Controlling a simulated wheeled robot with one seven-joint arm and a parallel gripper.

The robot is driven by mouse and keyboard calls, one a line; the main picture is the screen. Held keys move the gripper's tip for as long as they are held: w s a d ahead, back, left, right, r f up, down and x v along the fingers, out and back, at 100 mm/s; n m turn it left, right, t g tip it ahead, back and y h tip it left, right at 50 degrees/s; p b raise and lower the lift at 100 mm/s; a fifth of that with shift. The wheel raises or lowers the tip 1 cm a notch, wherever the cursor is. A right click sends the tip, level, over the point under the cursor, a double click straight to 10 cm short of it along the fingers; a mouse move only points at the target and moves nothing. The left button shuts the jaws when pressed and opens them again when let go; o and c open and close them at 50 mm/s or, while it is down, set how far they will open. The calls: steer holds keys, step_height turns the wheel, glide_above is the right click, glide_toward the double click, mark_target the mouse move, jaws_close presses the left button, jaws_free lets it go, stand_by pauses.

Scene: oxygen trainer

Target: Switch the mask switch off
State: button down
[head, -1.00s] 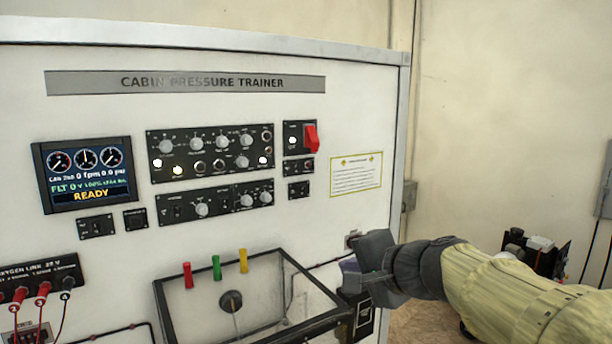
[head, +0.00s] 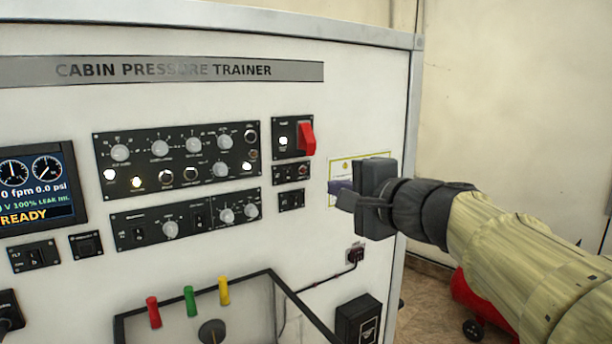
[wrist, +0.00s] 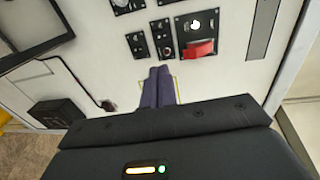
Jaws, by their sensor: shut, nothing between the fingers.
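The switch panels are on the white trainer front. A small panel with one toggle (head: 291,199) sits below a two-element panel (head: 291,172), under the power panel with a raised red cover (head: 307,139). Both small panels also show in the wrist view, the single toggle panel (wrist: 137,44) beside the two-element one (wrist: 163,38). Labels are too small to read, so I cannot tell which is the mask switch. My gripper (head: 341,194) is shut and empty, right of the small panels and in front of the yellow-edged notice. Its purple fingers (wrist: 160,72) are together, apart from the switches.
A clear-walled box (head: 268,278) with red, green and yellow tabs juts out below the panels. A black box (head: 358,320) and a cabled socket (head: 355,254) are at lower right. The panel's right edge (head: 408,150) is close to my arm.

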steer(key=shift+w+f, duration=0.1)
steer(key=shift+w, duration=0.05)
steer(key=p, duration=0.5)
glide_toward(289, 178)
steer(key=x, duration=0.7)
steer(key=shift+b, duration=0.35)
